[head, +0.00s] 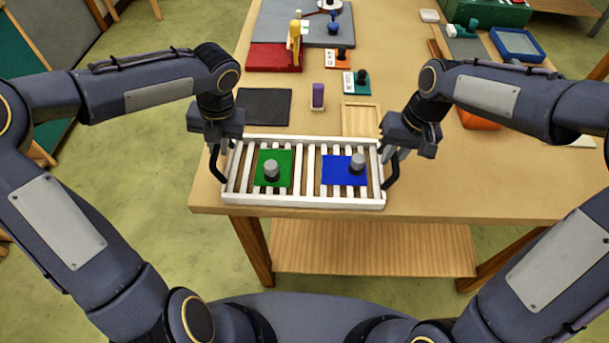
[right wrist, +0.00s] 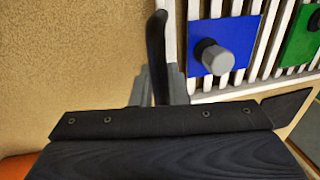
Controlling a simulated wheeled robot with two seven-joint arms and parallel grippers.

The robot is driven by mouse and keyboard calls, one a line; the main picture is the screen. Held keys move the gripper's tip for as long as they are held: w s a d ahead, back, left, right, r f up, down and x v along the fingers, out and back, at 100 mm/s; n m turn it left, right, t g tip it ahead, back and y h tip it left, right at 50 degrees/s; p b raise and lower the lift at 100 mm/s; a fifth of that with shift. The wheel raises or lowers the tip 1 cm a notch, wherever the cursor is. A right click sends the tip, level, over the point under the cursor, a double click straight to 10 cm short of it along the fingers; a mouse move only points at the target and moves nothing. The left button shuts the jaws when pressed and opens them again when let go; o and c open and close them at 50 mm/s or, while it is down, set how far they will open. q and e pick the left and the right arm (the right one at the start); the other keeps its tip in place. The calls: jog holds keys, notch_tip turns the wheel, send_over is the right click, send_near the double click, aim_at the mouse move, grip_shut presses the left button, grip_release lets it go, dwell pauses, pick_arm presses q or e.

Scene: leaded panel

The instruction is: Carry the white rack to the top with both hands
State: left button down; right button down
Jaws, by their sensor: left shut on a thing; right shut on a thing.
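The white rack (head: 307,200) is a slatted frame at the front edge of the wooden table. A green square (head: 285,180) with a grey knob lies on its left part, and a blue square (head: 333,178) with a grey knob on its right part. My left gripper (head: 217,160) is shut on the dark handle at the rack's left end. My right gripper (head: 392,160) is shut on the dark handle at the right end. In the right wrist view the dark handle (right wrist: 157,55) stands between my fingers, beside the blue square (right wrist: 222,40). I cannot tell whether the rack touches the table.
On the table (head: 480,185) behind the rack lie a dark mat (head: 264,106), a purple block (head: 318,95) and a light wooden tray (head: 361,119). A red tray (head: 273,57) and a grey board (head: 270,22) are farther back. The table's right front is clear.

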pick_arm(q)
jog(key=c, duration=1.4)
grip_release()
pick_arm(e)
jog(key=c, duration=1.4)
grip_release()
jog(key=shift+r, duration=0.25)
pick_arm(q)
jog(key=v, duration=1.2)
pick_arm(e)
notch_tip(320, 180, up, 11)
jog(key=d, duration=0.2)
jog(key=shift+d+r, duration=0.15)
pick_arm(q)
jog(key=shift+s+a, duration=0.1)
pick_arm(e)
jog(key=shift+s, duration=0.1)
